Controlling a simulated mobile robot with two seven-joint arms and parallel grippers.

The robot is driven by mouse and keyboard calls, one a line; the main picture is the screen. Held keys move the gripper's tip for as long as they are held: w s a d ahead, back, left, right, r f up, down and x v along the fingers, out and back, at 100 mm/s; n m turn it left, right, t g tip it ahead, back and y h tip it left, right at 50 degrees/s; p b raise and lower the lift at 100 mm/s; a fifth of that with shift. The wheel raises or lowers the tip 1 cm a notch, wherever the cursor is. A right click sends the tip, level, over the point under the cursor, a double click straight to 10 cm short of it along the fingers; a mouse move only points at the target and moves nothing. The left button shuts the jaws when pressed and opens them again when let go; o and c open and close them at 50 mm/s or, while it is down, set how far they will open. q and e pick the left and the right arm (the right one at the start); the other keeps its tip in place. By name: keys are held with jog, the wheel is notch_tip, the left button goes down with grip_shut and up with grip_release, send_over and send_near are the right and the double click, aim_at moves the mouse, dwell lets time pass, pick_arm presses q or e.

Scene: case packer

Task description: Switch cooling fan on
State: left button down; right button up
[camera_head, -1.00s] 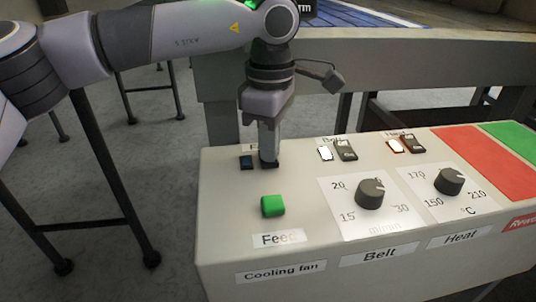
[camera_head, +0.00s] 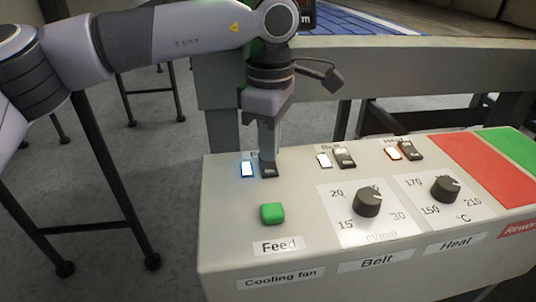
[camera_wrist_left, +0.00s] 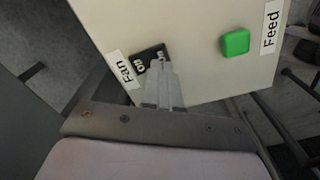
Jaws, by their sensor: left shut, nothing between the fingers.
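The control box (camera_head: 240,232) has a cooling fan section at its left end. The fan's black rocker switch (camera_head: 268,170) sits beside a small indicator lamp (camera_head: 247,170), which glows bluish white. My left gripper (camera_head: 267,156) is shut and empty, pointing down with its fingertips at the switch. In the left wrist view the shut fingers (camera_wrist_left: 163,88) cover part of the switch (camera_wrist_left: 148,58), next to the "Fan" label (camera_wrist_left: 124,70). Whether the fingertips still touch the switch I cannot tell. My right gripper is not in view.
A green Feed button (camera_head: 272,213) stands in front of the fan switch. To the right are the belt switch (camera_head: 344,158), heat switch (camera_head: 411,150), belt knob (camera_head: 368,201) and heat knob (camera_head: 446,188). A conveyor frame (camera_head: 400,75) runs behind the box.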

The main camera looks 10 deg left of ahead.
aim_at(270, 170)
pick_arm(q)
notch_tip(270, 170, up, 4)
jog(key=p, duration=0.3)
jog(key=shift+r, duration=0.25)
dwell(0.3)
